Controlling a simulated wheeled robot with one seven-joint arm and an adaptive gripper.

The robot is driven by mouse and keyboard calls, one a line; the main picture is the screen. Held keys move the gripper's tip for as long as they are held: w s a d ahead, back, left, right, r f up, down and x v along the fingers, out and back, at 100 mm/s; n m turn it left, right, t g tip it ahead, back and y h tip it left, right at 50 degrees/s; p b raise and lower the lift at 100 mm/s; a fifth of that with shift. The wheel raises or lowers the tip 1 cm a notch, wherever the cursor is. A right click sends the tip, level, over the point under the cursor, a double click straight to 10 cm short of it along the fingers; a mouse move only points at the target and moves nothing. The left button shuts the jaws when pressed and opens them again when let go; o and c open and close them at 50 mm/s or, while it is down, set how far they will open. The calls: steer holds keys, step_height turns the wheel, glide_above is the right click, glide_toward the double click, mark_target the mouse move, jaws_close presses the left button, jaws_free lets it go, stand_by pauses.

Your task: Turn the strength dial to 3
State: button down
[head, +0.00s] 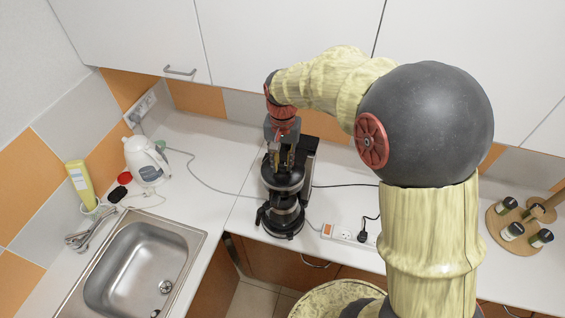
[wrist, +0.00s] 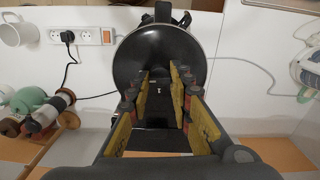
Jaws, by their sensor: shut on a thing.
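The black coffee machine (head: 283,180) stands upright on the white counter, with its carafe (head: 284,222) low at the front. In the wrist view its round, dark top (wrist: 158,48) fills the upper middle. My gripper (head: 284,163) points down at the top of the machine. In the wrist view my gripper (wrist: 160,76) has its yellow-padded fingers a small gap apart, around a dark part that appears to be the strength dial.
A power strip (head: 345,236) with a plug lies right of the machine, and cords cross the counter. A round board with jars (head: 512,231) is far right. White cupboards hang above.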

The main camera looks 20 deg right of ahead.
mark_target(282, 165)
steer(key=shift+m, duration=0.6)
steer(key=c, duration=1.6)
jaws_free()
step_height(282, 165, up, 12)
